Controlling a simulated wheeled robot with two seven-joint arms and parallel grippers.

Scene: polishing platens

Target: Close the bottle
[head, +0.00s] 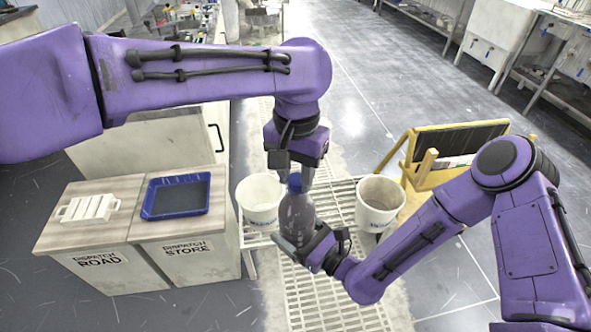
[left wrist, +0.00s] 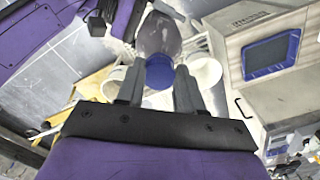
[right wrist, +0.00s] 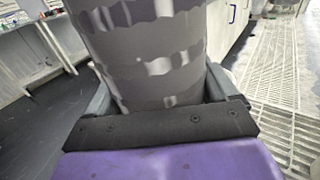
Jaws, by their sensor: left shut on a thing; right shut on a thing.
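A greyish translucent bottle (head: 297,213) stands upright in the middle of the head view, held in the air above the grating. My right gripper (head: 310,243) is shut on its lower body, which fills the right wrist view (right wrist: 150,55). A blue cap (head: 295,182) is at the bottle's top. My left gripper (head: 295,174) comes from above and is shut on the cap, which shows between its fingers in the left wrist view (left wrist: 166,73). The cap meets the bottle's top; I cannot tell how tightly it sits. The bottle's neck is hidden.
White buckets stand left (head: 260,198) and right (head: 379,203) of the bottle on a white slatted rack (head: 335,190). At left, a cabinet (head: 130,225) carries a blue tray (head: 176,196) and a white tray (head: 90,208). A yellow stand (head: 447,150) is behind at right.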

